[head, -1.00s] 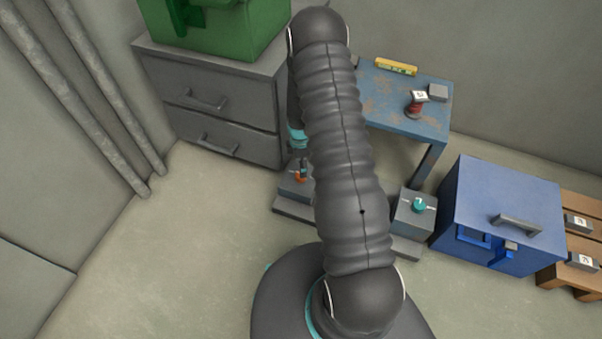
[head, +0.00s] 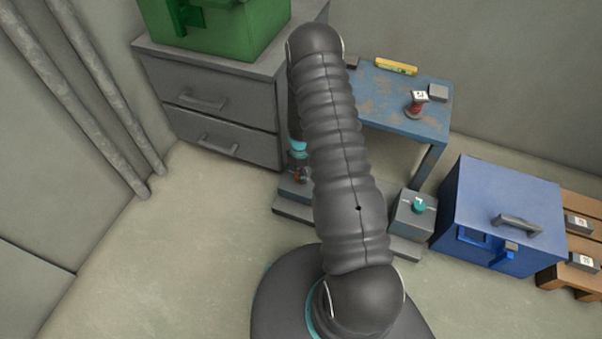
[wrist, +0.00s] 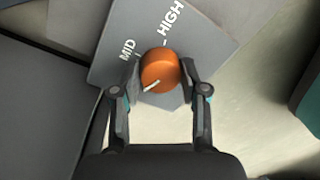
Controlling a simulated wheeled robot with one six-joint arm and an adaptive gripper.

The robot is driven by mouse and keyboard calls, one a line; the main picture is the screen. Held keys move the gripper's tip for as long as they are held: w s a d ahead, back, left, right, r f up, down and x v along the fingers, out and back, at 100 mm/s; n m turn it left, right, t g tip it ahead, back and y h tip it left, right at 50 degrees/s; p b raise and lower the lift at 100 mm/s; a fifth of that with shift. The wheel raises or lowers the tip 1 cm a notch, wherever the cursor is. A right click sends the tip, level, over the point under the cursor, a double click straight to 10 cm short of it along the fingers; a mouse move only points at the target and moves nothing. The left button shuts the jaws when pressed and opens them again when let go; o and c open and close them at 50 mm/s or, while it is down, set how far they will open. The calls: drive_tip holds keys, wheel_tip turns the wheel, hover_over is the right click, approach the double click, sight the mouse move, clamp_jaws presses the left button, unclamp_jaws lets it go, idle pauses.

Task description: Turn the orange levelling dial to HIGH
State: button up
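The orange levelling dial (wrist: 160,70) sits on a grey plate (wrist: 205,40) lettered MID and HIGH in the wrist view. Its white pointer line points to the lower left, away from both words. My gripper (wrist: 160,66) has its fingers apart, one on each side of the dial, very close to its edges. I cannot make out firm contact. In the head view my gripper (head: 300,176) is down at the grey box on the floor, left of my arm, and mostly hides the dial.
A grey drawer cabinet (head: 215,105) with a green case (head: 235,35) stands behind. A blue table (head: 390,105) is behind my arm. To the right are a box with a teal knob (head: 419,206) and a blue box (head: 500,195). The floor at left is clear.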

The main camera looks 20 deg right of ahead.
drive_tip(key=shift+m, duration=0.3)
drive_tip(key=m+b, duration=0.2)
drive_tip(key=shift+f+m, duration=0.1)
drive_tip(key=shift+m, duration=0.2)
drive_tip(key=m+b, duration=0.2)
drive_tip(key=m, duration=0.2)
drive_tip(key=shift+m, duration=0.3)
drive_tip(key=m, duration=0.2)
drive_tip(key=m+b, duration=0.1)
drive_tip(key=m, duration=0.1)
drive_tip(key=shift+s+m+t+y+b, duration=0.15)
drive_tip(key=shift+m+t+y+b, duration=0.15)
drive_tip(key=m, duration=0.3)
drive_tip(key=shift+m+b, duration=0.3)
drive_tip(key=m, duration=0.6)
drive_tip(key=shift+a+r+t+p, duration=0.1)
drive_tip(key=shift+r+t+p, duration=0.1)
drive_tip(key=shift+t+p, duration=0.15)
drive_tip(key=m+p, duration=0.1)
drive_tip(key=m, duration=0.3)
drive_tip(key=shift+s+p, duration=0.1)
drive_tip(key=shift+p, duration=0.3)
drive_tip(key=shift+m+p, duration=0.4)
drive_tip(key=shift+m, duration=0.6)
drive_tip(key=shift+f, duration=0.1)
